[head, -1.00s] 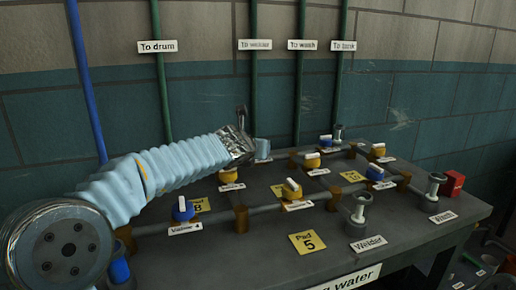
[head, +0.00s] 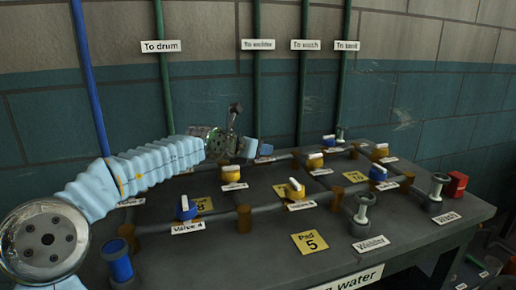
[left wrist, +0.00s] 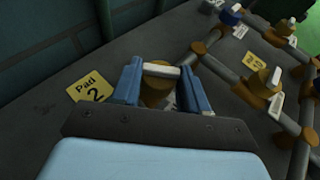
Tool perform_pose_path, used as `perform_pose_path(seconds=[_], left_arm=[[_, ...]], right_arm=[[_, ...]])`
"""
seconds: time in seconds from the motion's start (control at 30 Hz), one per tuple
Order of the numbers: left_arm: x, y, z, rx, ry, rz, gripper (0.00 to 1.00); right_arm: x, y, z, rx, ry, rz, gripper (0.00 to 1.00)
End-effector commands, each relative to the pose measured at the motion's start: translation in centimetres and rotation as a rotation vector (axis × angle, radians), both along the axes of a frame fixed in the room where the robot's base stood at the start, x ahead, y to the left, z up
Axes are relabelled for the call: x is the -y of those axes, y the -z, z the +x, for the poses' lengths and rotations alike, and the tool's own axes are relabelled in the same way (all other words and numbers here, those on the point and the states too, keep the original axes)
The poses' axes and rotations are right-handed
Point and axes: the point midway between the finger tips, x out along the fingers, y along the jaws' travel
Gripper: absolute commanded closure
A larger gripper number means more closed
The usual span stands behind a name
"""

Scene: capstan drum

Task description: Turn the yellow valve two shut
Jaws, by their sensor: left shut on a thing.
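The yellow valve (left wrist: 155,92) with a white handle bar (left wrist: 161,69) stands beside the yellow Pad 2 plate (left wrist: 90,88) in the left wrist view. My left gripper (left wrist: 161,80) has its two blue fingers on either side of the bar, shut on its ends. The bar lies crosswise between the fingers. In the head view my left gripper (head: 256,149) is at the far edge of the bench, and I cannot make out this valve there. A label below the valve is partly hidden. My right gripper is not in view.
The bench (head: 250,262) carries several other yellow and blue valves, such as a blue one (head: 186,208) and a yellow one (head: 294,190). Grey pipes join them. A post (head: 362,211) by the Welder label stands at the front. Upright pipes line the wall behind.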

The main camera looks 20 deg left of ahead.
Motion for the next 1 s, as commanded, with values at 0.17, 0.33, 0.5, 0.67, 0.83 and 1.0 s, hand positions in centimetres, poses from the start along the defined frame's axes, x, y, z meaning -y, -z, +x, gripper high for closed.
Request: perform_pose_path(seconds=[0.17,0.33,0.5,0.67,0.83,1.0], left_arm=[[0.0,0.3,0.0,-0.006,0.000,0.003,0.86],[0.0,0.3,0.0,-0.006,-0.001,0.002,0.35],[0.0,0.2,0.0,-0.004,-0.001,0.002,0.32],[-0.1,0.1,-0.1,-0.003,-0.002,0.001,0.32],[-0.8,-0.5,-1.7,-0.002,-0.005,0.001,0.32],[-2.0,-1.6,-4.7,-0.002,-0.009,0.003,0.32]], right_arm=[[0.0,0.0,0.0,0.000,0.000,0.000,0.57],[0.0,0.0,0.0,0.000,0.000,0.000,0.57],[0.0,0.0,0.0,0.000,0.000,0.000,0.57],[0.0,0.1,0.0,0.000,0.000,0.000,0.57],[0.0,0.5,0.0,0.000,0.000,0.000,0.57],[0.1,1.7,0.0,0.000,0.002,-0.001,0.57]])
